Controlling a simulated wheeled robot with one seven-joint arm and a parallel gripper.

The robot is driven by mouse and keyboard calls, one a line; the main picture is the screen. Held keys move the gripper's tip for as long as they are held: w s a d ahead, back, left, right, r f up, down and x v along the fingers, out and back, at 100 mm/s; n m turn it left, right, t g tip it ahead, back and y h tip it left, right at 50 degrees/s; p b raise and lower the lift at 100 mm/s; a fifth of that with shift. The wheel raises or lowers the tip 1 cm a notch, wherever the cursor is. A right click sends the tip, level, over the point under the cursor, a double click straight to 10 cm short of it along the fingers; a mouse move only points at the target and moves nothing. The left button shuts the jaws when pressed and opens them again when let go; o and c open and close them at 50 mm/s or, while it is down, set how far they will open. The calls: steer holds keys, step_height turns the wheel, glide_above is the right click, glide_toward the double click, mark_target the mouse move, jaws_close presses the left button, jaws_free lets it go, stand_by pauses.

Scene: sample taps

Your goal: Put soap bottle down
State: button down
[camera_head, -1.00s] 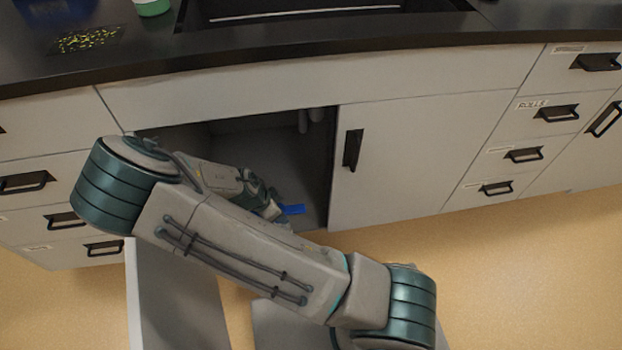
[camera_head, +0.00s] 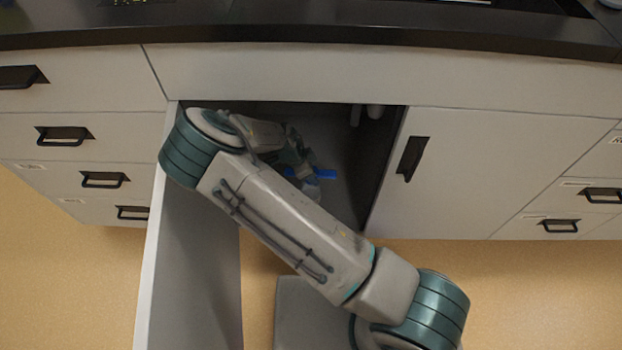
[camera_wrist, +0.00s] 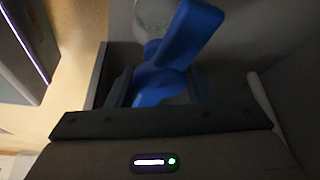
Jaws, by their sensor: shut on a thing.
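The soap bottle shows a blue pump top (camera_wrist: 178,50) in the wrist view, with part of a pale, see-through body (camera_wrist: 153,16) at the top edge. My gripper (camera_wrist: 160,88) is shut on the bottle at the blue top, with a finger on either side. In the head view my gripper (camera_head: 302,166) is inside the cabinet opening, partly hidden by my arm. Whether the bottle's base touches the cabinet floor cannot be seen.
The open cabinet door (camera_head: 190,270) stands out to the left of my arm. A closed cabinet door (camera_head: 480,170) bounds the opening on the right. The dark counter (camera_head: 300,35) runs above. A pale pipe (camera_head: 375,111) hangs at the cabinet's upper right.

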steer(key=shift+w+f, duration=0.35)
steer(key=shift+w, duration=0.2)
steer(key=shift+w+f, duration=0.35)
steer(key=shift+w, duration=0.2)
steer(key=shift+f+b, duration=1.1)
steer(key=shift+f, duration=0.9)
steer(key=c, duration=0.7)
jaws_free()
steer(key=p+v, duration=0.3)
steer(key=v, duration=0.4)
steer(key=shift+a+r, duration=0.15)
steer(key=shift+r, duration=0.15)
